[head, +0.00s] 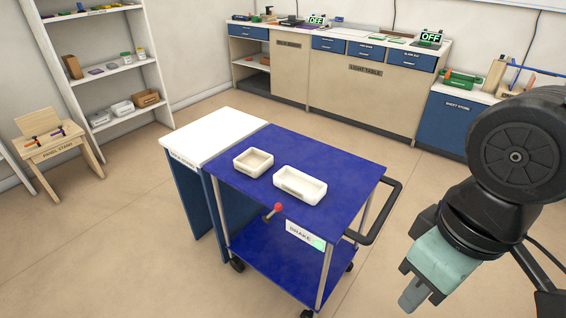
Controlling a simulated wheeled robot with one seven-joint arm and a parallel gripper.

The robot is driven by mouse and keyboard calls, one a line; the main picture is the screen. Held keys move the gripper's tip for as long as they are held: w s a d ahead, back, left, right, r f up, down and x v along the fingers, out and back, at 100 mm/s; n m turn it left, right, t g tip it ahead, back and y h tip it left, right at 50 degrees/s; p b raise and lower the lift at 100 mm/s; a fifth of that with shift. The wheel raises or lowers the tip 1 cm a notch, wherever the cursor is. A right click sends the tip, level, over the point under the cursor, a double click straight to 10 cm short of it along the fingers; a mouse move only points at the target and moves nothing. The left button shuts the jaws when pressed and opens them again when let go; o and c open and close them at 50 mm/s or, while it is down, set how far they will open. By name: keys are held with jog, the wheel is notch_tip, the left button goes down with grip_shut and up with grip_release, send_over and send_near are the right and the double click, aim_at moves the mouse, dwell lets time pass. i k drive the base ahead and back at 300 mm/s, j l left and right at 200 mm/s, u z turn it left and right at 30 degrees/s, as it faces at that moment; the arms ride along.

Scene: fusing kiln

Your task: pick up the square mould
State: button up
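The square mould (253,162) is a small cream, open-topped block with a shallow hollow. It sits upright on the blue top of the cart (335,165), towards its left end. A longer cream rectangular mould (299,186) lies just to its right, with a small gap between them. My gripper (413,296) hangs at the lower right, to the right of the cart and well apart from both moulds. Its fingers point down and overlap in this view, so its opening is hidden. I see nothing held in it.
A white-topped stand (213,135) adjoins the cart's left side. The cart has a black handle (382,212) on the right and a red-knobbed lever (273,211) in front. Shelves (104,70), a panel stand (55,146) and counters (365,90) line the walls.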

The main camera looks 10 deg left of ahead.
aim_at(254, 162)
jog(key=z, duration=2.05)
jog(key=k+j+z, duration=0.2)
jog(key=j, duration=0.35)
jog(key=k+j+z, duration=0.2)
jog(key=k+j, duration=0.15)
jog(key=j, duration=0.15)
jog(key=k+j+z, duration=0.2)
jog(key=k+j, duration=0.55)
jog(key=j, duration=0.15)
jog(key=k+j, duration=0.4)
jog(key=j, duration=0.15)
jog(key=k+j, duration=0.4)
jog(key=j, duration=0.15)
jog(key=k+j, duration=0.45)
jog(key=j, duration=0.1)
